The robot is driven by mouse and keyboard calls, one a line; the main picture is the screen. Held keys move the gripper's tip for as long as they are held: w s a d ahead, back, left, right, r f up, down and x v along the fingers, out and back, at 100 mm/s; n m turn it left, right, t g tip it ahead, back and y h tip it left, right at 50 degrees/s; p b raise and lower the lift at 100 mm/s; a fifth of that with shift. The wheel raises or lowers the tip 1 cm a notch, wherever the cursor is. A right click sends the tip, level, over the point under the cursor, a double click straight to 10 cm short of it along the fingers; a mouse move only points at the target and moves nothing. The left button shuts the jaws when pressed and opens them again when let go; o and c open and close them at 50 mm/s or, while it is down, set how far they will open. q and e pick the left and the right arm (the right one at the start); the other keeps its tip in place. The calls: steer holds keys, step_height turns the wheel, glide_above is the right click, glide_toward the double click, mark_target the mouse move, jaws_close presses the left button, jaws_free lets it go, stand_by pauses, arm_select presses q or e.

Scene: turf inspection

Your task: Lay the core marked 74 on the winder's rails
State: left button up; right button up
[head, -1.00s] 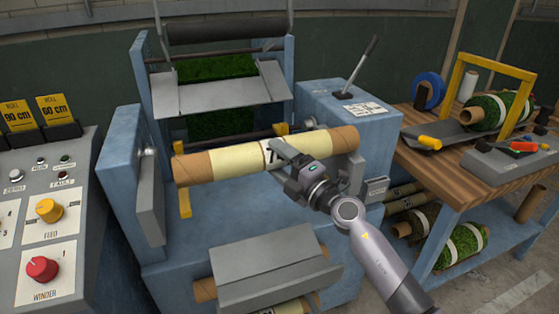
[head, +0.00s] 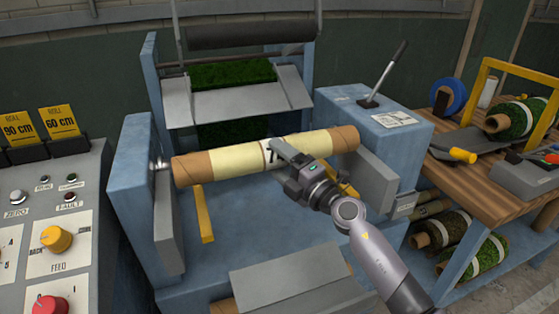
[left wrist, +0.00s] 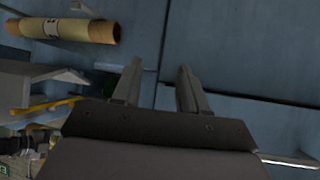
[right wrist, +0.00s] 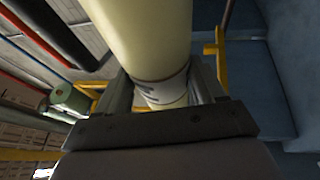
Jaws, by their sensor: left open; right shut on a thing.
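The core (head: 225,162), a cream tube with bare brown ends and a white label, lies level across the winder (head: 132,165). My right gripper (head: 280,152) is shut on it near the label. Only a "7" shows; the finger hides the rest. In the right wrist view the core (right wrist: 140,35) sits between both fingers (right wrist: 165,95). Yellow rails, left (head: 204,215) and right (head: 347,190), show below and behind the core, which appears held above them. My left gripper (left wrist: 155,85) is open and empty, in its own wrist view only; a labelled core (left wrist: 95,30) shows upper left there.
The winder's grey side plates (head: 375,182) flank the core. A grey sloped cover (head: 290,280) stands in front. The control panel (head: 50,200) is at left. A lever box (head: 375,125) and a wooden bench (head: 460,175) with turf rolls are at right.

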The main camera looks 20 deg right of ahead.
steer(key=shift+r, duration=0.15)
steer(key=shift+p, duration=0.3)
step_height(320, 180, down, 6)
steer(key=b, duration=0.5)
steer(key=shift+f, duration=0.25)
steer(key=o, duration=1.5)
steer(key=shift+s, duration=0.1)
steer(key=v, duration=0.7)
steer(key=shift+d, duration=0.1)
